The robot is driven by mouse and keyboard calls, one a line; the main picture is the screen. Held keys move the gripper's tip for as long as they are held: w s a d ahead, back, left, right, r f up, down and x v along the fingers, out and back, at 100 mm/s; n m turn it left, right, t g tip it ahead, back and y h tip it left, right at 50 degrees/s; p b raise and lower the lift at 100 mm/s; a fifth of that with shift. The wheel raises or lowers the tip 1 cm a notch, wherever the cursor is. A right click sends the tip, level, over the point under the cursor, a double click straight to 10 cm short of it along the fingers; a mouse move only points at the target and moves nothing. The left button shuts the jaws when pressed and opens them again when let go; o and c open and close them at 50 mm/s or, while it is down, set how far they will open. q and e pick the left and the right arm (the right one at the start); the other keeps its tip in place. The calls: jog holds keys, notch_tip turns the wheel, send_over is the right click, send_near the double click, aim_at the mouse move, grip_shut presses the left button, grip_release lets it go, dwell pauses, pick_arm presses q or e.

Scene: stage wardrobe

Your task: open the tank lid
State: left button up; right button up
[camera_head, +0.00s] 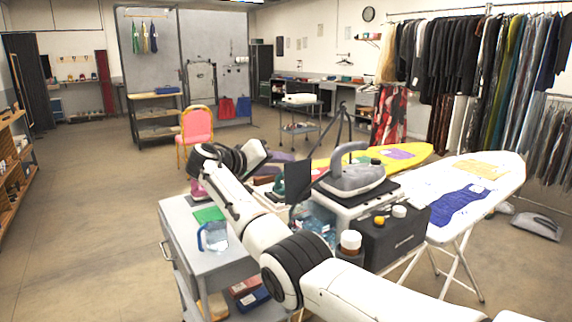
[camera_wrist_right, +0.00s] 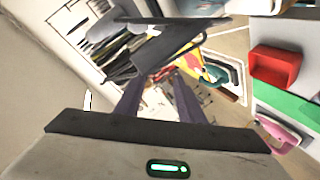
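The steam station (camera_head: 345,203) stands on the grey cart, with a grey iron (camera_head: 352,178) resting on its top. A clear bluish water tank (camera_head: 318,218) shows at its left side, partly hidden by my right arm. A dark flat panel, which looks like the tank lid (camera_head: 299,180), stands up steeply above the tank. A dark panel, probably the same lid, also shows in the right wrist view (camera_wrist_right: 178,38), beyond the fingertips. My right gripper (camera_wrist_right: 160,82) is open, with nothing seen between its fingers; its arm reaches left past the station. My left gripper is out of view.
A water jug (camera_head: 215,236) and a green mat (camera_head: 208,214) are on the grey cart (camera_head: 185,235). Ironing boards (camera_head: 455,190) stand behind. The floor at left is clear.

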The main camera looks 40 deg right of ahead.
jog(key=w+r+p+v, duration=0.1)
jog(key=p+v, duration=0.1)
jog(key=v, duration=0.5)
jog(key=shift+w, duration=0.25)
dwell(0.3)
dwell(0.4)
jog(key=b+v, duration=0.2)
jog(key=v, duration=0.8)
jog(key=shift+a, duration=0.2)
